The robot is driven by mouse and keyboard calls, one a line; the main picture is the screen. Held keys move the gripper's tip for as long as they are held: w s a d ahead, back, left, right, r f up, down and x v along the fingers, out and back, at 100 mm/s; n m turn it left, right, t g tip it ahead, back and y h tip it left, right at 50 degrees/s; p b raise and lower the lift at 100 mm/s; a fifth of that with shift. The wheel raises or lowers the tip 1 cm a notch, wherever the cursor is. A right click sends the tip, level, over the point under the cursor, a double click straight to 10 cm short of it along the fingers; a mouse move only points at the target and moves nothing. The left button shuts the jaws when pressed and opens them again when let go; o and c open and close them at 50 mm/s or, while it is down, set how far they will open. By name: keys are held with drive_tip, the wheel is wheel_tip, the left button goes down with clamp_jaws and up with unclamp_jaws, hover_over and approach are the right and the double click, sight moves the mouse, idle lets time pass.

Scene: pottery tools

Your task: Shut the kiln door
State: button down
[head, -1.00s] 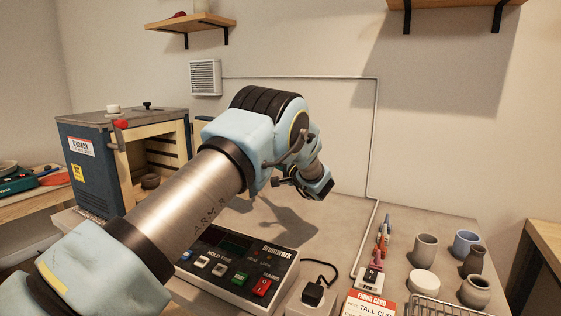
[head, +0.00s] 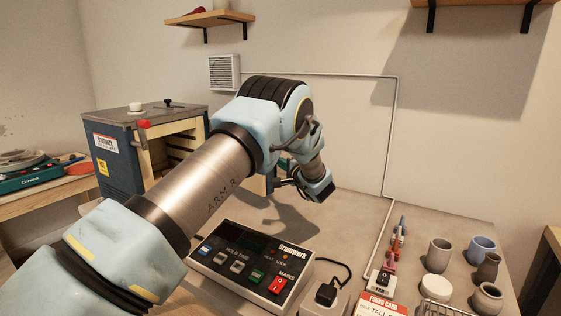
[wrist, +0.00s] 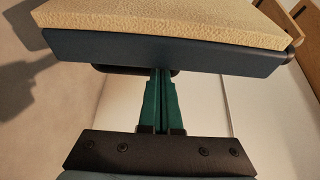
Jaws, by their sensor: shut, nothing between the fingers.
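The kiln (head: 125,155) stands at the left in the head view, dark blue with a grey top, its front opening showing. Its door is open. In the wrist view the door (wrist: 170,52) crosses the top, with a cream lining (wrist: 170,18) and a dark blue shell. My gripper (wrist: 160,75) has its green fingers together, empty, with the tips at the door's blue side beside a dark bar. Whether they touch it is unclear. In the head view my gripper (head: 283,183) points left, and my arm hides most of the door.
A control box (head: 250,262) with coloured buttons sits on the table in front of my arm. Several pots (head: 438,255) and a firing card (head: 378,304) are at the right. The table behind my wrist is mostly clear.

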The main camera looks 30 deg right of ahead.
drive_tip(key=s+a+f+b, duration=0.1)
drive_tip(key=s+a+b, duration=0.3)
drive_tip(key=a+b, duration=1.1)
drive_tip(key=w+a+b, duration=0.2)
drive_tip(key=a+b, duration=0.6)
drive_tip(key=w+a+r+b, duration=0.1)
drive_tip(key=w+a+b, duration=0.1)
drive_tip(key=a+b, duration=0.6)
drive_tip(key=shift+w+a+b, duration=0.2)
drive_tip(key=shift+w+b, duration=0.05)
drive_tip(key=shift+b, duration=0.25)
